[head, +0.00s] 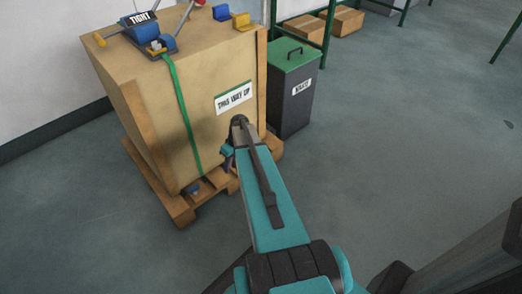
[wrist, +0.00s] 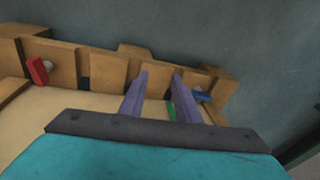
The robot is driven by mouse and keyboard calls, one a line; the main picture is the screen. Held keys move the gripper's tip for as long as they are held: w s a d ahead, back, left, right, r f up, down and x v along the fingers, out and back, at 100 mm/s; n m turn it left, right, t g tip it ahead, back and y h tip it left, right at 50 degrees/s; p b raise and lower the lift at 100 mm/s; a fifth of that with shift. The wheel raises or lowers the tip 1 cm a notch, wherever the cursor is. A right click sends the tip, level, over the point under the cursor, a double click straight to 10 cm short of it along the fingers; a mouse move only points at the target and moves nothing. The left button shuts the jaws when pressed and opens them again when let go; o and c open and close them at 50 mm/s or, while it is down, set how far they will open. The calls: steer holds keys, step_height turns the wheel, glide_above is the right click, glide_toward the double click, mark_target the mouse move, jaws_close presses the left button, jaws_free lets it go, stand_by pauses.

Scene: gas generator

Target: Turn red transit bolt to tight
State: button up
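The red transit bolt (wrist: 38,70) shows at the left of the wrist view, a red head with a pale shank beside a wooden block low on the crate's pallet. I cannot make it out in the head view. My gripper (wrist: 160,75) is open and empty; its two purple fingers are apart, well to the right of the red bolt. A blue bolt (wrist: 202,96) is just right of the right finger. In the head view my gripper (head: 229,163) is low by the crate's front face, partly hidden by my arm.
The wooden crate (head: 220,75) stands on a pallet (head: 180,212). A green strap (head: 180,110) runs down it from a blue ratchet (head: 148,35) by a TIGHT sign (head: 139,19). A dark waste bin (head: 291,95) stands close right. The floor in front and right is clear.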

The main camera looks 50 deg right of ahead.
steer(key=d+r+t+h+b, duration=0.1)
steer(key=d+r+t+b, duration=0.2)
steer(key=d+b, duration=0.7)
steer(key=d, duration=1.4)
steer(key=shift+w+r+n+h, duration=0.2)
steer(key=shift+r+n+h, duration=0.1)
steer(key=shift+n, duration=0.1)
steer(key=shift+d+f, duration=0.1)
steer(key=b+x, duration=0.6)
steer(key=x, duration=0.8)
